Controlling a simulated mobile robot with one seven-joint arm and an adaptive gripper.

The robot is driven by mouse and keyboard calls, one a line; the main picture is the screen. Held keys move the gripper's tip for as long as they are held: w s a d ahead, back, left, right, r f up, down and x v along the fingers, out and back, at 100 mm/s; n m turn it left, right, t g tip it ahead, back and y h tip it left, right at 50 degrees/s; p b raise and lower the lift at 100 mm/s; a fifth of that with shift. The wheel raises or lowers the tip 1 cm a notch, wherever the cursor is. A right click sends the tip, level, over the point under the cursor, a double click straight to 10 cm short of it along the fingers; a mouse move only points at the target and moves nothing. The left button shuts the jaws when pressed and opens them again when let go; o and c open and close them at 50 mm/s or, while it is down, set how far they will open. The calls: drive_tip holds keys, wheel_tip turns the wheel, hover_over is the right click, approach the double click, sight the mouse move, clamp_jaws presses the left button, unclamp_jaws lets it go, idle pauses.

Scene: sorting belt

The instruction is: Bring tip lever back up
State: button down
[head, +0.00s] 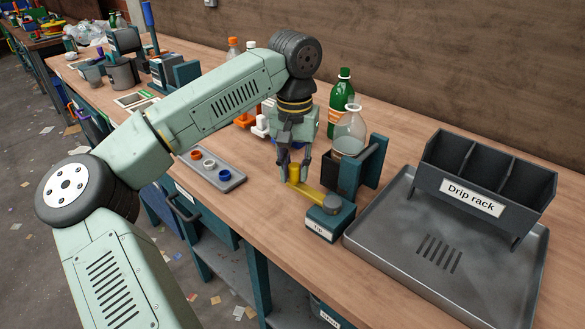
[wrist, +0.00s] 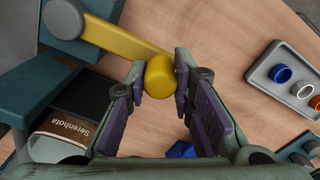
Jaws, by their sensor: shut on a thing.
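The tip lever is a yellow bar that runs out sideways from a grey pivot (head: 331,204) on a small teal base (head: 330,224) with a white label. It ends in an upright yellow knob (head: 294,174). My gripper (head: 294,172) is shut on this knob from above. In the wrist view the knob (wrist: 160,76) sits between the fingertips and the yellow bar (wrist: 110,38) leads up and left to the pivot. A clear bottle (head: 349,130) stands upright in a dark holder (head: 338,175) behind the base.
A grey tray (head: 382,238) with a drip rack (head: 480,188) fills the bench to the right. A green bottle (head: 341,95) stands behind the clear one. A small tray (head: 232,184) with orange, white and blue caps lies left of my gripper. The bench front right of it is clear.

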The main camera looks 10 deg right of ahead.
drive_tip(key=shift+w+r, duration=0.1)
idle(0.3)
drive_tip(key=c, duration=1.4)
unclamp_jaws()
drive_tip(key=shift+o, duration=0.2)
wheel_tip(320, 180, up, 12)
